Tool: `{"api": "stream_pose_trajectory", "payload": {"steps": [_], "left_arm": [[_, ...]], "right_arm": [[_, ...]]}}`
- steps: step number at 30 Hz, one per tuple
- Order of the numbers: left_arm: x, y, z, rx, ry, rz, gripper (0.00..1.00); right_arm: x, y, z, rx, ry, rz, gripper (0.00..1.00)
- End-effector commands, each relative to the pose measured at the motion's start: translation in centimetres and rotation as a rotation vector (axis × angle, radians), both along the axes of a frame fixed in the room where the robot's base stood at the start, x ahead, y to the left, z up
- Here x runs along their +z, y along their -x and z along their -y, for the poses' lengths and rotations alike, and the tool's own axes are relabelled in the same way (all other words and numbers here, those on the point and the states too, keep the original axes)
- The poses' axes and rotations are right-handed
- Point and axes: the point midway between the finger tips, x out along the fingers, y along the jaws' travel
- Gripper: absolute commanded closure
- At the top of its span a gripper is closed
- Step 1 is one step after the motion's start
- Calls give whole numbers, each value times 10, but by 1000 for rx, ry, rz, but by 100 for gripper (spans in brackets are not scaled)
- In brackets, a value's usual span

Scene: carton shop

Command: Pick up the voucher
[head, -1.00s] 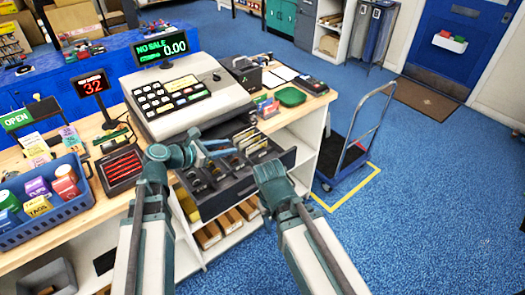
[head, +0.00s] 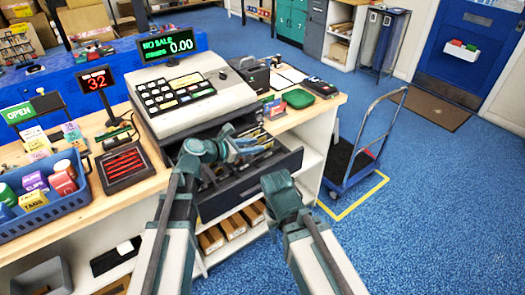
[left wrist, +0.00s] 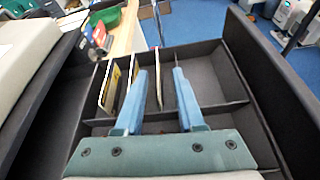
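The open cash drawer (head: 262,178) under the register holds divided compartments with upright cards and slips. I cannot tell for certain which is the voucher. In the left wrist view, a thin pale slip (left wrist: 159,78) stands nearly edge-on between my fingers' lines. A yellow-marked card (left wrist: 109,88) and another pale card stand in compartments to its left. My left gripper (head: 252,146) is over the drawer; in the left wrist view (left wrist: 161,72) its blue fingers are apart, with nothing clearly held. My right gripper (head: 281,188) is in front of the drawer at the right, its fingers hidden.
The cash register (head: 190,92) stands above the drawer. A green tray (head: 299,99) lies on the counter to its right, and a blue basket (head: 48,215) of goods stands at the left. A hand cart (head: 360,160) stands on the floor right of the counter.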

Motion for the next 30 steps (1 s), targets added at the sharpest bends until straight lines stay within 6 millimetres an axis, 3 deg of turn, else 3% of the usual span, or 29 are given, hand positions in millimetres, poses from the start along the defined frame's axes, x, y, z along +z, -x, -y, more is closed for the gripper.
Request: {"api": "stream_pose_trajectory", "payload": {"steps": [8, 18, 25, 30], "left_arm": [[-4, -5, 4, -1, 0, 0, 62], [-24, -33, 33, 0, -1, 1, 62], [-23, -33, 35, 0, 0, 0, 62], [-23, -33, 34, 0, 0, 0, 91]], "right_arm": [[-4, 0, 0, 0, 0, 0, 50], [-24, 0, 0, 0, 0, 0, 50], [-23, 0, 0, 0, 0, 0, 50], [-23, 0, 0, 0, 0, 0, 50]]}}
